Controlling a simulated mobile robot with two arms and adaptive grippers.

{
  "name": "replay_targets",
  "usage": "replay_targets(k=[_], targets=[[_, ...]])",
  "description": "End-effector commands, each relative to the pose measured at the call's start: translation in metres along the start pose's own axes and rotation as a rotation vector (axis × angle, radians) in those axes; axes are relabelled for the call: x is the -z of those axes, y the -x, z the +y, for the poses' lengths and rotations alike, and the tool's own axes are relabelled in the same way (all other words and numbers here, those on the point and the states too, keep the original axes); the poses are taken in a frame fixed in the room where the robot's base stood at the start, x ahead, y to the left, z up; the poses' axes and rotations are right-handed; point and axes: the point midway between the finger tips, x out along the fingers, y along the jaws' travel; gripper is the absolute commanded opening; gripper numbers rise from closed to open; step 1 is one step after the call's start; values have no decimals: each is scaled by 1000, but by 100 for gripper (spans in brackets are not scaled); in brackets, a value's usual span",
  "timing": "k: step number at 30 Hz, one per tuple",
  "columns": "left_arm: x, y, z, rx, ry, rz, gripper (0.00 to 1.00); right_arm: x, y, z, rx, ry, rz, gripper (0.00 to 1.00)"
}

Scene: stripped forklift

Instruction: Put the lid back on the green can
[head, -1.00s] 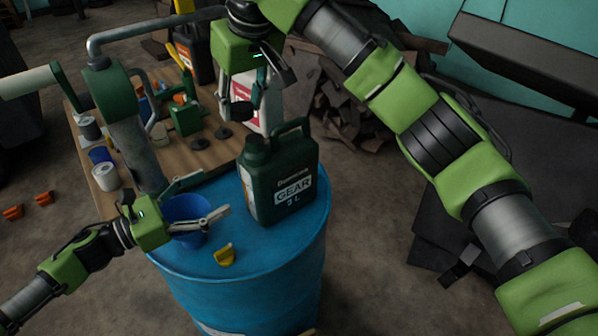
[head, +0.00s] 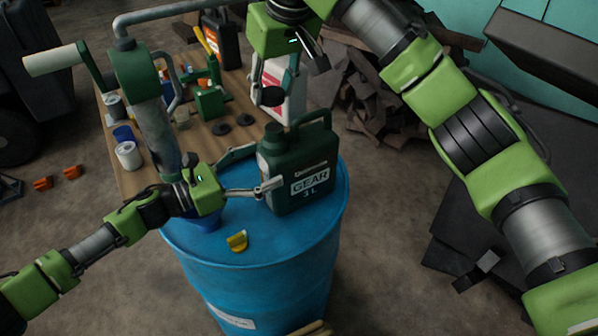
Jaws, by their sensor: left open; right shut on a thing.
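The green can (head: 305,183), a jug labelled GEAR 3 L, stands upright on the blue drum (head: 255,255). Its neck (head: 273,138) is at the upper left and its handle at the top. My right gripper (head: 272,93) points down above and behind the neck in the picture, shut on a dark round lid (head: 269,97), apart from the can. My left gripper (head: 265,167) is open at the can's left side, with one finger near the neck and the other low across the front left edge. Whether the fingers touch the can, I cannot tell.
A blue container (head: 207,223) is partly hidden under my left gripper. A yellow piece (head: 237,241) lies on the drum's front. A pump with a crank (head: 135,75) rises at the left. The wooden table (head: 190,150) behind holds bottles, cans and two dark discs (head: 221,129).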

Motion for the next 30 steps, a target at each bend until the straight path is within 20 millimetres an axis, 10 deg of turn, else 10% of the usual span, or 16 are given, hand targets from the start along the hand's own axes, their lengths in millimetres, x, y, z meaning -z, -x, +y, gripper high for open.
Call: replay_targets(k=[9, 22, 30], targets=[[0, -46, 0, 0, 0, 0, 83, 0, 0, 0, 0, 0, 0, 27], [0, -52, 0, 0, 0, 1, 83, 0, 0, 0, 0, 0, 0, 27], [0, -52, 0, -1, 0, 1, 25, 0, 0, 0, 0, 0, 0, 27]])
